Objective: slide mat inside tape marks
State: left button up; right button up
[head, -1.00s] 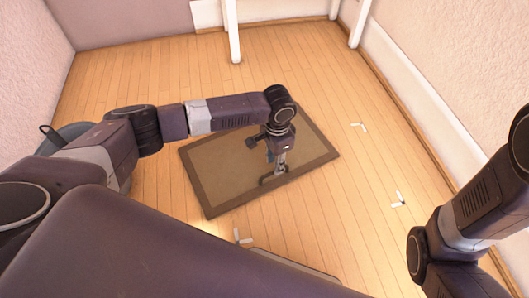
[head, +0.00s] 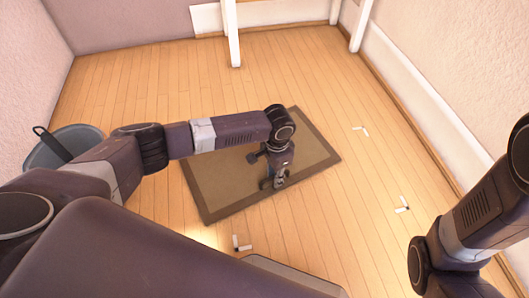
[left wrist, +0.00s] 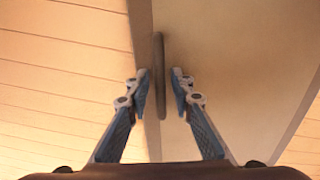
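The brown mat (head: 215,190) with a darker border lies turned askew on the floor, under my left arm. White tape corner marks show in the head view: one (head: 240,244) near the mat's front corner, one (head: 360,130) beyond its right side, one (head: 403,205) farther right. My left gripper (head: 273,184) is low over the mat's front right edge. In the left wrist view, its fingers (left wrist: 162,88) stand apart on either side of a dark upright bar (left wrist: 160,60) on the mat, with gaps visible. My right gripper is not in view.
A grey bucket (head: 75,145) with a dark handle stands at the left. White posts (head: 231,35) stand at the back, and a white baseboard (head: 405,85) runs along the right wall.

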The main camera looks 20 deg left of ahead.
pick_arm(q)
grip_shut()
jog(key=shift+m, duration=0.6)
jog(key=shift+s+d+r+p, duration=0.1)
jog(key=shift+s+d+p, duration=0.2)
jog(key=shift+d, duration=0.55)
jog(key=shift+s+d+f+p, duration=0.15)
jog(key=shift+d+p, duration=0.3)
jog(key=shift+d, duration=0.45)
jog(key=shift+s+d+r+p, duration=0.15)
jog(key=shift+s+d+p, duration=0.15)
jog(key=shift+d, duration=0.55)
jog(key=shift+m, duration=0.5)
jog(key=shift+s+d+p, duration=0.2)
jog(key=shift+d, duration=0.5)
jog(key=shift+s+d+p, duration=0.2)
jog(key=shift+d, duration=0.5)
jog(key=shift+s+d+p, duration=0.2)
jog(key=shift+d, duration=0.95)
jog(key=shift+s+d, duration=0.25)
jog(key=shift+d, duration=0.9)
jog(key=shift+m, duration=0.5)
jog(key=shift+s+d, duration=0.2)
jog(key=shift+d, duration=1.05)
jog(key=shift+s+d, duration=0.2)
jog(key=shift+d, duration=1.05)
